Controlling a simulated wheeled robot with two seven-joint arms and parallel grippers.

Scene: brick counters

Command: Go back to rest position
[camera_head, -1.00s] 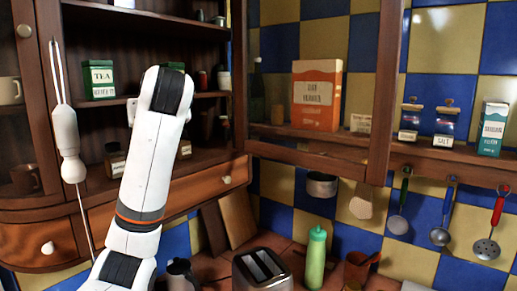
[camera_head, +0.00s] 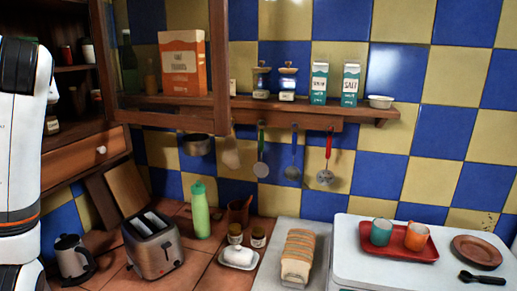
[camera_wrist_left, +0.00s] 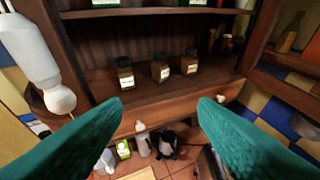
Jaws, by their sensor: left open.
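My left gripper (camera_wrist_left: 160,115) shows in the left wrist view as two teal fingers spread wide apart, with nothing between them. It faces the wooden cabinet, whose open shelf (camera_wrist_left: 190,85) holds several dark spice jars (camera_wrist_left: 160,68). In the head view only a white link of my left arm stands at the left edge, and the left gripper is out of frame. My right gripper is in neither view.
A toaster (camera_head: 153,246), kettle (camera_head: 73,257), green bottle (camera_head: 200,209), butter dish (camera_head: 239,257) and sliced bread (camera_head: 298,256) stand on the counter. A red tray (camera_head: 377,248) with two cups is at the right. Utensils hang beneath the wall shelf (camera_head: 270,104).

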